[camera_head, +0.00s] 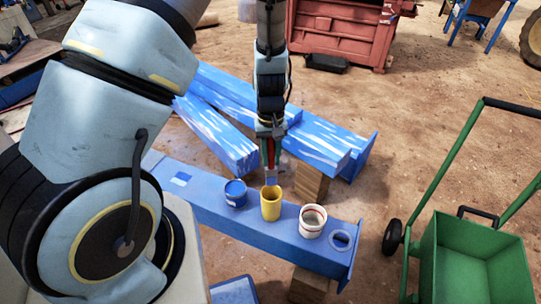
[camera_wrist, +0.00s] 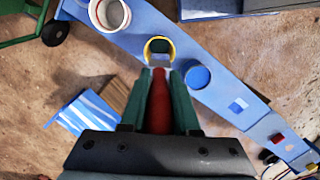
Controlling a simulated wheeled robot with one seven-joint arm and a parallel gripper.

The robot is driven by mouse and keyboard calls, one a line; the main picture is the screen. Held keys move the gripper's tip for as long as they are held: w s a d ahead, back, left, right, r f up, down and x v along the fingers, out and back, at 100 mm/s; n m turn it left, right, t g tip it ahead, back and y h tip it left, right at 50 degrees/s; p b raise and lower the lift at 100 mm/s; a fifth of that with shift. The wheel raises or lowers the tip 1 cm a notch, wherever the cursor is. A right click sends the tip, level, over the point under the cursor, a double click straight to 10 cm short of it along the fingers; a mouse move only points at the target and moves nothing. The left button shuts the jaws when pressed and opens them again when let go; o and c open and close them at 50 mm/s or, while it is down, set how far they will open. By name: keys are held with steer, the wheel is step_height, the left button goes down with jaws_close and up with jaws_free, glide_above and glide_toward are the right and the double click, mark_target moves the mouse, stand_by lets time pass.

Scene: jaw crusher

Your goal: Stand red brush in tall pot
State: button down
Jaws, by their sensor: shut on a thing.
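The red brush (camera_head: 271,155) hangs roughly upright below my gripper (camera_head: 270,146), with its pale end down. My gripper is shut on its red handle, which also shows between the fingers (camera_wrist: 158,80) in the wrist view (camera_wrist: 159,105). The tall pot is yellow (camera_head: 270,206) and stands upright on the blue beam (camera_head: 200,200). The brush's pale end is close over the pot's mouth in the head view. In the wrist view that end overlaps the near rim of the yellow pot (camera_wrist: 147,49). I cannot tell whether the tip is inside the mouth.
A blue tin (camera_head: 235,194) stands left of the pot. A white bucket (camera_head: 312,222) stands to its right, with a blue ring (camera_head: 342,239) beyond. Blue-and-white painted beams (camera_head: 225,140) lie behind. A green cart (camera_head: 475,255) is at the right.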

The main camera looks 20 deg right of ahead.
mark_target(271, 185)
step_height(271, 185, down, 13)
steer(key=b, duration=0.9)
stand_by(0.4)
steer(key=c, duration=0.6)
jaws_free()
steer(key=r, duration=0.7)
steer(key=w+r, duration=0.1)
steer(key=r, duration=0.2)
steer(key=shift+d+r+b, duration=0.1)
steer(key=shift+r+b, duration=0.2)
steer(key=shift+b, duration=0.05)
